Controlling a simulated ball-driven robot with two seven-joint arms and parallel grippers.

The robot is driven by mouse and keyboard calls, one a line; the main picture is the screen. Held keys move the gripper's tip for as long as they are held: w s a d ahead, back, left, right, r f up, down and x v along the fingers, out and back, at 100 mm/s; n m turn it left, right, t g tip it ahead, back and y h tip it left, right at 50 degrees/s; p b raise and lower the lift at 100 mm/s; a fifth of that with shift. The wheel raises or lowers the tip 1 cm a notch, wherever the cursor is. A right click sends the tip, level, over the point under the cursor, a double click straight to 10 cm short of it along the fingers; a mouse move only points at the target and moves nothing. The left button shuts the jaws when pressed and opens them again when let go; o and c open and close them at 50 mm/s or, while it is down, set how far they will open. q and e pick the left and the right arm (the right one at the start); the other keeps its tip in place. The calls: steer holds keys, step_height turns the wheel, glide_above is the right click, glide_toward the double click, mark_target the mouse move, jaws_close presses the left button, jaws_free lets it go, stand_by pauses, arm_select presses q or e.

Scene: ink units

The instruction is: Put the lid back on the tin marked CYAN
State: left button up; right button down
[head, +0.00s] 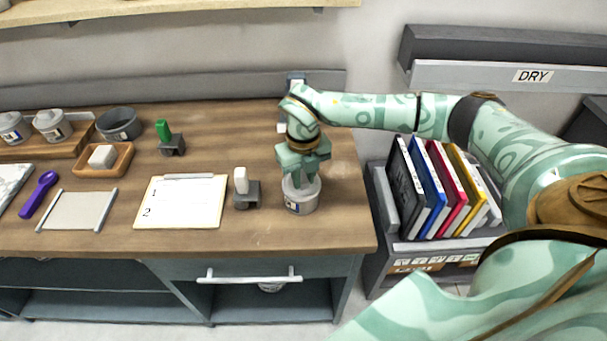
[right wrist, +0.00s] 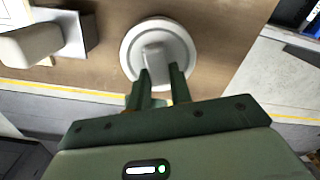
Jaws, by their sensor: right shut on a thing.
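A pale grey tin (head: 301,206) stands on the wooden table near its right end, with a small label on its front too small to read. A pale round lid (right wrist: 136,47) with a raised knob (right wrist: 155,55) is at its top. My right gripper (head: 303,172) points down over the tin and is shut on the lid's knob; it also shows in the right wrist view (right wrist: 162,82). The lid is lined up over the tin, but I cannot tell whether it rests fully on the rim. My left gripper is not in view.
Two similar tins (head: 50,125) stand on a wooden tray at the left, near a dark bowl (head: 119,123). A white-handled stamp (head: 246,194) stands just left of the tin. A numbered card (head: 180,203) lies further left. Coloured folders (head: 440,188) stand beyond the table's right edge.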

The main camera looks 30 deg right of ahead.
stand_by(0.7)
steer(key=c, duration=0.7)
jaws_free()
step_height(320, 180, up, 7)
steer(key=p, duration=0.7)
jaws_close()
